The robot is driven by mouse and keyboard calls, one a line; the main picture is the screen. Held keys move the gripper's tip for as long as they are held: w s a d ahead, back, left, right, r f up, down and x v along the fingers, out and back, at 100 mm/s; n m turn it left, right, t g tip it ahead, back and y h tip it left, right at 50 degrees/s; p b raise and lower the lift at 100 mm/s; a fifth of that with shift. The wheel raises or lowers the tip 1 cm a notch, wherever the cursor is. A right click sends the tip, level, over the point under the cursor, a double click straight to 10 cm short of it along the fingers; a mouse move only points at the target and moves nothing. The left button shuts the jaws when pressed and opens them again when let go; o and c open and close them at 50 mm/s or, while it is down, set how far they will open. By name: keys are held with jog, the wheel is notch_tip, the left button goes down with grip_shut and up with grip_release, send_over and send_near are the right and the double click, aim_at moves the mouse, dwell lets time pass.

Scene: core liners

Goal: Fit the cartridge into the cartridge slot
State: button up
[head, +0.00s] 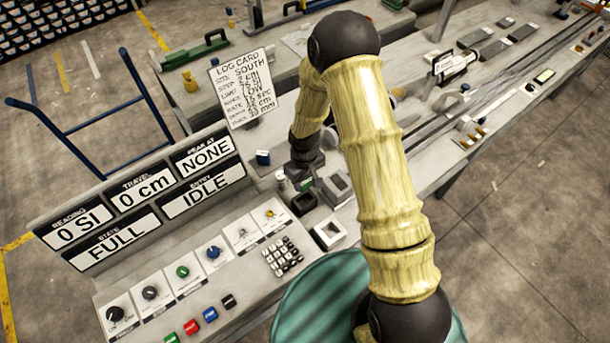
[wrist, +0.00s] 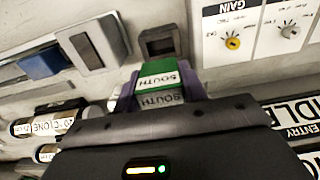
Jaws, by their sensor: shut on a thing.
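My gripper (wrist: 158,88) is shut on a cartridge (wrist: 160,78), a green and white block whose faces read SOUTH. The purple fingers grip its two sides. In the wrist view a dark, square-framed opening, which looks like the cartridge slot (wrist: 160,42), lies just beyond the cartridge's green end. The cartridge is outside it, and I cannot tell the height between them. In the head view my gripper (head: 305,172) is above the bench behind a dark square fitting (head: 303,203). Only a bit of the cartridge's green (head: 305,184) shows there.
A control panel with knobs (head: 183,271) and a keypad (head: 283,256) is at the left. Display plates (head: 204,189) and a log card (head: 240,88) stand behind it. A white-framed square fitting (head: 328,233) is nearer me. Labelled cylinders (wrist: 50,128) lie left of my gripper.

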jog(key=shift+s, duration=0.2)
jog(key=shift+f, duration=0.1)
jog(key=b, duration=0.5)
send_over(305, 194)
jog(key=s, duration=0.2)
jog(key=shift+a+f, duration=0.1)
jog(key=shift+f, duration=2.7)
jog(key=shift+f+b, duration=1)
jog(key=shift+f, duration=0.2)
jog(key=o, duration=1.2)
jog(key=shift+c, duration=0.2)
jog(key=shift+r, duration=0.1)
notch_tip(305, 194, up, 17)
jog(key=shift+r+b, duration=0.15)
jog(key=shift+b, duration=1.05)
